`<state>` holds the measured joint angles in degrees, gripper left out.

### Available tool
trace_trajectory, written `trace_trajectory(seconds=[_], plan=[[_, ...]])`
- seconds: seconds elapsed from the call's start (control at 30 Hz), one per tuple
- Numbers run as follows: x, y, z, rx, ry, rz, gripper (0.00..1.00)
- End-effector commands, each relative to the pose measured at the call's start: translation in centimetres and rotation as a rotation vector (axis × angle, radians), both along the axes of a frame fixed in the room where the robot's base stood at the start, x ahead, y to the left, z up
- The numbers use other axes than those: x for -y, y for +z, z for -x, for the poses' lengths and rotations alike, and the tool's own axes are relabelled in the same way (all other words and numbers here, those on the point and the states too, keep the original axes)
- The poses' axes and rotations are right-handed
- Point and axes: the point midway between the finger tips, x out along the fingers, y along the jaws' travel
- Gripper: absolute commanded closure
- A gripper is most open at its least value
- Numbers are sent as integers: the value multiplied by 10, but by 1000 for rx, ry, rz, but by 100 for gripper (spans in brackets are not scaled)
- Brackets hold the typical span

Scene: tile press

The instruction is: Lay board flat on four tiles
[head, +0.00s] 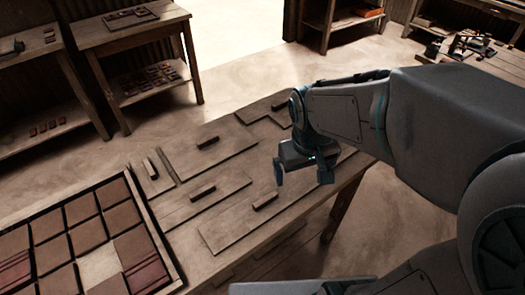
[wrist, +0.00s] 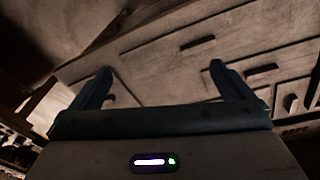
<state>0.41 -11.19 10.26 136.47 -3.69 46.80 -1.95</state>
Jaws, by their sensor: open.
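Several flat wooden boards with dark bar handles lie on the wooden table. They include a long board (head: 225,234) nearest my gripper, a middle board (head: 175,212), a larger board (head: 232,150) behind and a small narrow board (head: 160,183) near the tray. Which one the task means, I cannot tell. Square brown tiles (head: 80,206) sit in a framed tray (head: 150,217) at the lower left; some are redder and grooved. My gripper (head: 302,176) is open and empty above the table's right part. In the wrist view its fingers (wrist: 162,75) are apart, with board handles (wrist: 198,42) beyond.
A pale square area (head: 100,266) shows among the tiles. Side tables with small pieces (head: 130,18) stand at the back left, and a shelf with an orange-red item (head: 368,12) at the back right. Open floor (head: 235,75) lies behind the table.

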Motion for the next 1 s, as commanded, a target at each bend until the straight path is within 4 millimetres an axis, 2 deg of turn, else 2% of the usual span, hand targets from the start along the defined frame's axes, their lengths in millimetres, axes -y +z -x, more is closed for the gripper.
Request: trace_trajectory(seconds=[0.03,0.2,0.43,0.67,1.0], plan=[[-10,-4,-11,-29,47,6,0],[-44,-28,-38,-93,191,8,0],[-78,-55,-56,-144,316,-19,0],[-87,-73,-60,-160,349,-32,0],[-87,-133,-59,-161,349,-32,0]])
